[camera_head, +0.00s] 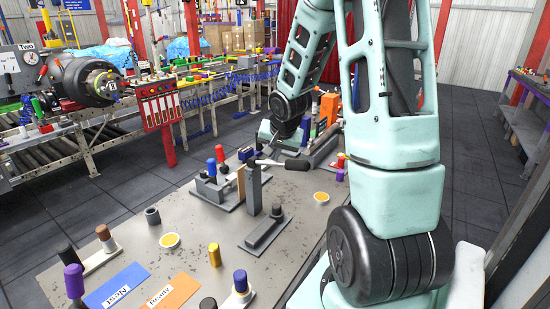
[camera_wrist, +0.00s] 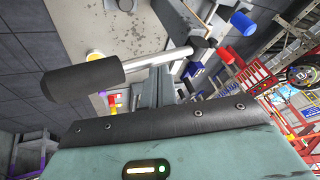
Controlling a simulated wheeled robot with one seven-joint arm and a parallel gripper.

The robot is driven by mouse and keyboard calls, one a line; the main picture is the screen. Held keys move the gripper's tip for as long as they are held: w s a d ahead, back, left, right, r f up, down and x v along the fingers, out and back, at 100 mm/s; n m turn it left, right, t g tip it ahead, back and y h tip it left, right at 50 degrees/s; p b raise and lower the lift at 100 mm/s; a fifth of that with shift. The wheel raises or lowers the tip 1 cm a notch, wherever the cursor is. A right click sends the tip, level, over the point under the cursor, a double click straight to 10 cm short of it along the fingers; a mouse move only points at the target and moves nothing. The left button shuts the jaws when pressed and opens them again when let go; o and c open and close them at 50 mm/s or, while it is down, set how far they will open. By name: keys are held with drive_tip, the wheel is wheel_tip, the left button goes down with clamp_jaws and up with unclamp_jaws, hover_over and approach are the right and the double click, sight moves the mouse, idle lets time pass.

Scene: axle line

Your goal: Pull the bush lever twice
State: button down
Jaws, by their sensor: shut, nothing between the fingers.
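The bush lever, as I take it, has a thick black handle (camera_head: 298,166) on a pale rod that reaches right from an upright grey post (camera_head: 253,190) on the bench. In the wrist view the handle (camera_wrist: 85,86) lies at the left, and its rod runs up and right to a dark joint. My gripper (camera_wrist: 158,76) is shut and empty, with its fingers beside the rod, between handle and joint. Whether they touch the rod I cannot tell. In the head view my gripper sits just behind the lever, its fingertips not clear.
A grey fixture with red and blue pegs (camera_head: 221,153) stands left of the post. A low grey block (camera_head: 264,232) is in front. An orange unit (camera_head: 329,108) stands behind.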

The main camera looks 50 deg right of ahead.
sight(278, 163)
drive_tip(key=shift+s+f+b, duration=0.3)
drive_tip(key=shift+f+b, duration=0.25)
drive_tip(key=shift+f, duration=0.2)
drive_tip(key=shift+s+f+b, duration=0.25)
drive_tip(key=shift+f+b, duration=0.25)
drive_tip(key=shift+f, duration=0.25)
idle(1.2)
drive_tip(key=shift+r, duration=0.15)
drive_tip(key=shift+w+r+p, duration=0.35)
drive_tip(key=shift+r+p, duration=0.45)
drive_tip(key=shift+r, duration=0.1)
drive_tip(key=shift+w+r+p, duration=0.35)
drive_tip(key=shift+r+p, duration=0.45)
drive_tip(key=shift+r, duration=0.1)
drive_tip(key=shift+w+r+p, duration=0.35)
drive_tip(key=shift+r+p, duration=0.45)
drive_tip(key=shift+r, duration=0.1)
drive_tip(key=r+p, duration=0.1)
drive_tip(key=w+r+p, duration=0.1)
drive_tip(key=r, duration=0.1)
drive_tip(key=r+p, duration=0.1)
drive_tip(key=shift+w+a+r+p, duration=0.1)
drive_tip(key=shift+w+r+p, duration=0.2)
drive_tip(key=shift+r+p, duration=0.1)
